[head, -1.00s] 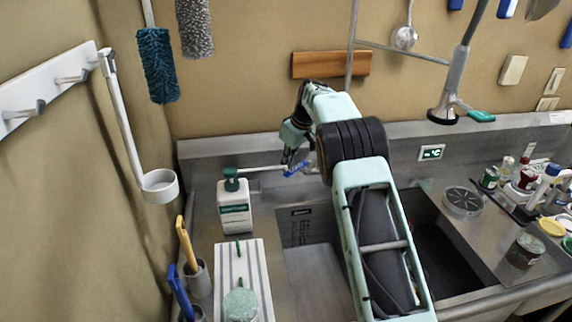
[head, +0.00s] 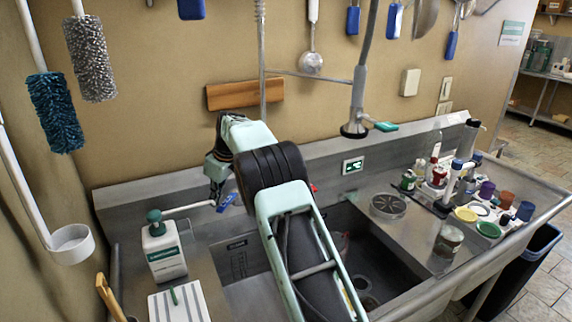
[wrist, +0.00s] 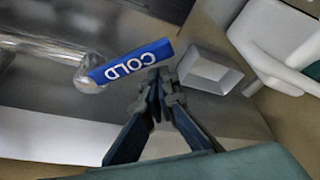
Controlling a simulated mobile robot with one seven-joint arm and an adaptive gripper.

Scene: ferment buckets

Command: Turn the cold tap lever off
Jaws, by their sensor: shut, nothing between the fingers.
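The cold tap lever (wrist: 125,62) is a blue bar marked COLD in the wrist view, at the end of a metal tap body (wrist: 88,78). It also shows in the head view as a small blue bar (head: 228,203) above the back of the sink. My gripper (wrist: 158,75) is shut and empty, its fingertips close beside the lever's right end. Whether they touch it I cannot tell. In the head view my gripper (head: 216,194) is just left of the lever, partly hidden by its own links.
A soap bottle (head: 163,248) stands left of the sink (head: 235,262). A hanging sprayer (head: 356,115) is to the right. Brushes (head: 90,60) hang at the upper left. Bottles and caps (head: 465,200) crowd the right counter.

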